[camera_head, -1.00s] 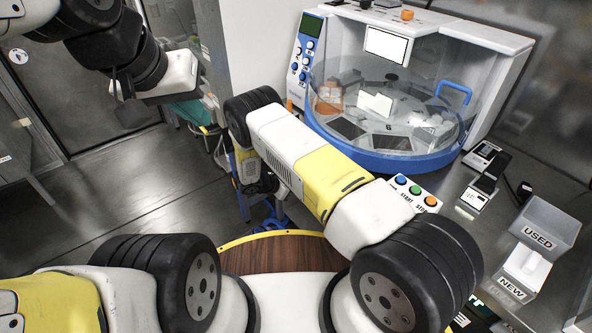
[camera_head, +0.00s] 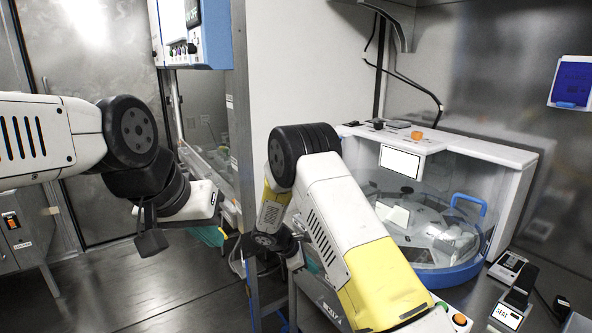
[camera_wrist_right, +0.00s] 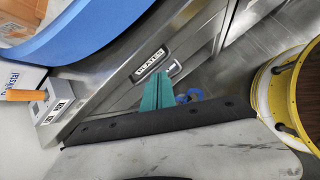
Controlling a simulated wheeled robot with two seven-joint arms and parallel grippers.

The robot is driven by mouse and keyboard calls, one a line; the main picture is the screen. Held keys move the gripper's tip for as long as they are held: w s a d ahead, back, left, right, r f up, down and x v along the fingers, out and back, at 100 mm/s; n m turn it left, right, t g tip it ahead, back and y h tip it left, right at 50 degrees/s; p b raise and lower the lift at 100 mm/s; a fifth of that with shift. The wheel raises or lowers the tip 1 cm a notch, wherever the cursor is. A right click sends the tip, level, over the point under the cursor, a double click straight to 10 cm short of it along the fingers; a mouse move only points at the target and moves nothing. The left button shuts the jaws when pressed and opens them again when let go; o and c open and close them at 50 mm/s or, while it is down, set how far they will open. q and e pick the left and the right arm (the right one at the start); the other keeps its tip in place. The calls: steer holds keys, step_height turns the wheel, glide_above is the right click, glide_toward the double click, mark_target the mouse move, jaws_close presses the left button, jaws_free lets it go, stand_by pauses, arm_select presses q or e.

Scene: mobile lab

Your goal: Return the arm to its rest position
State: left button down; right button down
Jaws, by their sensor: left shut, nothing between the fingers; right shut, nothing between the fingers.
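My left arm comes in from the left in the head view, and its black gripper (camera_head: 150,240) hangs in the air before the metal door, apart from everything. Its jaws are shut and empty. My right arm is bent: a white and yellow link rises from the bottom to a black joint, then folds down to the wrist near the bench's left edge. The right gripper is mostly hidden there.
A centrifuge-like machine with a clear round cover and blue rim (camera_head: 450,275) stands on the bench behind my right arm. Small devices (camera_head: 512,295) lie at its right. Open floor (camera_head: 130,290) lies left.

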steer(key=s+d+r+m+y, duration=0.1)
steer(key=s+d+r+m, duration=0.2)
steer(key=r, duration=0.5)
steer(key=s+d+r+m+y, duration=0.2)
steer(key=s+r+m, duration=0.1)
steer(key=r, duration=0.5)
steer(key=s+d+r+m+t+y, duration=0.1)
steer(key=s+d+r+m+y, duration=0.1)
steer(key=s+r+m, duration=0.4)
steer(key=s+d+r+m+t+y, duration=0.2)
steer(key=s+r+m, duration=0.4)
steer(key=s+r, duration=0.7)
steer(key=s+y, duration=0.1)
steer(key=s, duration=0.5)
steer(key=shift+s+y, duration=0.4)
